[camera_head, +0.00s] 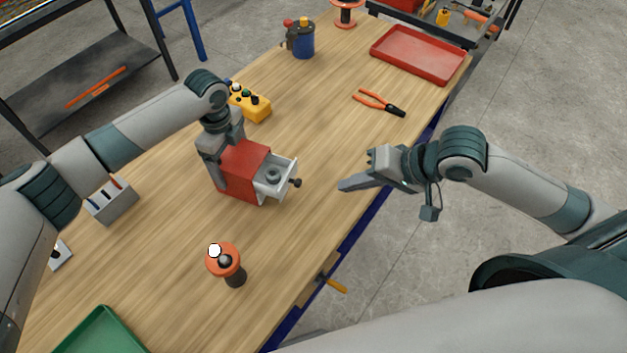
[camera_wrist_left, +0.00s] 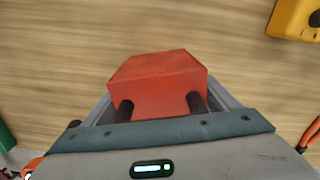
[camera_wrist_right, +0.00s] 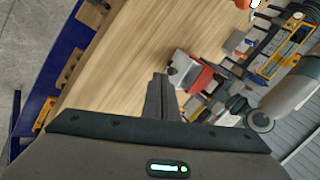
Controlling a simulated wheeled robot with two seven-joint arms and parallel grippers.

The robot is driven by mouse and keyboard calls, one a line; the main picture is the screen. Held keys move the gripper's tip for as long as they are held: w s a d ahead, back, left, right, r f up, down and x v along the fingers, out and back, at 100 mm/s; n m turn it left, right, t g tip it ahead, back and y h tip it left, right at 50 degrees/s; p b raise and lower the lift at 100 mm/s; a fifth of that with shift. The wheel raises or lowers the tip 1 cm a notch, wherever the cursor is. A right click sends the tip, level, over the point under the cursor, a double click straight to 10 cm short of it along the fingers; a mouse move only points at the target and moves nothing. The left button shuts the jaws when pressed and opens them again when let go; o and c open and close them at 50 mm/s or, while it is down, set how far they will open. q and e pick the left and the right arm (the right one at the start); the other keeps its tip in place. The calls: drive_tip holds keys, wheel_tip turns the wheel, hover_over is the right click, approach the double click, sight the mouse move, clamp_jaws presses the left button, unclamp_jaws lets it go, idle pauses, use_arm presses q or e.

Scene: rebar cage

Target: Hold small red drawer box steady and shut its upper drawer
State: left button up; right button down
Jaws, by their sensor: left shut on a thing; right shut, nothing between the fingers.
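The small red drawer box (camera_head: 243,172) stands on the wooden table. Its upper drawer (camera_head: 272,177), grey with a dark knob (camera_head: 296,183), sticks out toward the right, with a round grey thing inside. My left gripper (camera_head: 222,170) comes down from above and is shut on the box; the left wrist view shows the red box (camera_wrist_left: 160,82) between its fingers. My right gripper (camera_head: 348,185) is shut and empty, to the right of the knob and apart from it, near the table edge. The right wrist view shows the box (camera_wrist_right: 197,78) beyond the shut fingers (camera_wrist_right: 160,92).
An orange-topped spool (camera_head: 224,261) stands nearer on the table. A yellow button box (camera_head: 249,103), orange pliers (camera_head: 380,103), a red tray (camera_head: 418,54), a grey holder (camera_head: 112,203) and a green tray (camera_head: 98,335) lie around. The tabletop between knob and right gripper is clear.

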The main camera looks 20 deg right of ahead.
drive_tip(key=d+m, duration=0.1)
drive_tip(key=m, duration=0.1)
drive_tip(key=s+d+r+m, duration=0.1)
drive_tip(key=shift+d+m+t+y, duration=0.15)
drive_tip(key=shift+m+t+y, duration=0.15)
drive_tip(key=shift+m, duration=0.1)
approach(275, 176)
drive_tip(key=s+d+f, duration=0.2)
drive_tip(key=d+f, duration=0.1)
drive_tip(key=f, duration=0.1)
drive_tip(key=shift+w+a+f, duration=0.1)
drive_tip(key=shift+w+a, duration=0.1)
drive_tip(key=shift+a, duration=0.3)
use_arm(q)
drive_tip(key=shift+r, duration=0.1)
use_arm(e)
drive_tip(key=w+a, duration=0.4)
drive_tip(key=a, duration=0.1)
drive_tip(key=shift+w+a, duration=0.25)
drive_tip(key=shift+w, duration=0.1)
use_arm(q)
drive_tip(key=shift+d, duration=0.1)
drive_tip(key=shift+s, duration=0.1)
use_arm(e)
drive_tip(key=shift+s, duration=0.1)
